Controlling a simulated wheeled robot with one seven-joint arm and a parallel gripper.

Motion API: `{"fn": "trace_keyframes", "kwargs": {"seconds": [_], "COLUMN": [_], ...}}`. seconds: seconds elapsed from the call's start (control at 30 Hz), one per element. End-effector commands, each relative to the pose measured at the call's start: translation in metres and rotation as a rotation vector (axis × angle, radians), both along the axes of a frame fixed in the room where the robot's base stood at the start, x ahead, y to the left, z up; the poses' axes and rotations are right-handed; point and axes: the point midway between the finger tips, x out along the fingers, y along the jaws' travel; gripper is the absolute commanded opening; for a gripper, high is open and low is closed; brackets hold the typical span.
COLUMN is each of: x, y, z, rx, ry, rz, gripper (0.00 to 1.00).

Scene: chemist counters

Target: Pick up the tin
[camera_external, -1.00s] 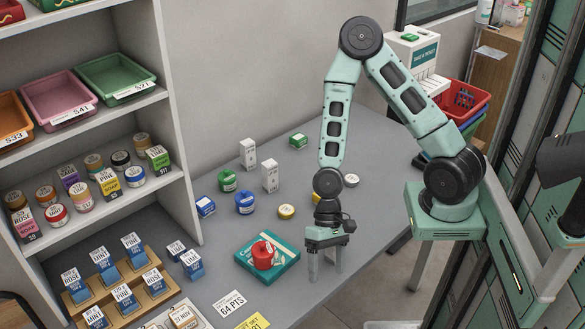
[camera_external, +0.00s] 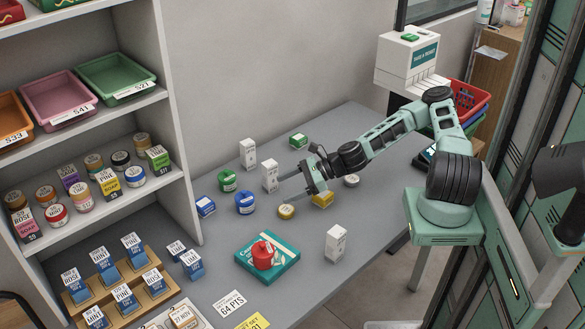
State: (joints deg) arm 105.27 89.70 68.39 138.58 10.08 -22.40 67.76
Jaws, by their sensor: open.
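Whether a finger touches the yellow tin or the white box (camera_external: 269,176) near the upper finger is hard to tell. A blue jar (camera_external: 245,203) and a green jar (camera_external: 228,180) stand further left. A red round container (camera_external: 263,254) sits on a teal book.
The teal book (camera_external: 283,268) lies at front centre. Other white boxes stand at the back (camera_external: 248,153) and front right (camera_external: 335,243). A small blue box (camera_external: 205,206) is near the shelf (camera_external: 190,215). The front right counter is mostly clear.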

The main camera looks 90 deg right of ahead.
Motion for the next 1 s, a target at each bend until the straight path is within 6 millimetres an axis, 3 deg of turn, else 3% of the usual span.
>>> {"fn": "trace_keyframes", "kwargs": {"seconds": [0.07,0.17,0.7,1.0], "x": [-0.004,-0.003,0.089,0.111], "y": [-0.016,-0.023,-0.007,-0.003], "z": [-0.002,-0.004,-0.041,-0.050], "rx": [0.034,0.050,0.049,0.049], "ry": [-0.002,-0.003,-0.002,-0.001], "rz": [-0.062,-0.093,-0.093,-0.093], "gripper": [0.77,0.77,0.77,0.77]}}
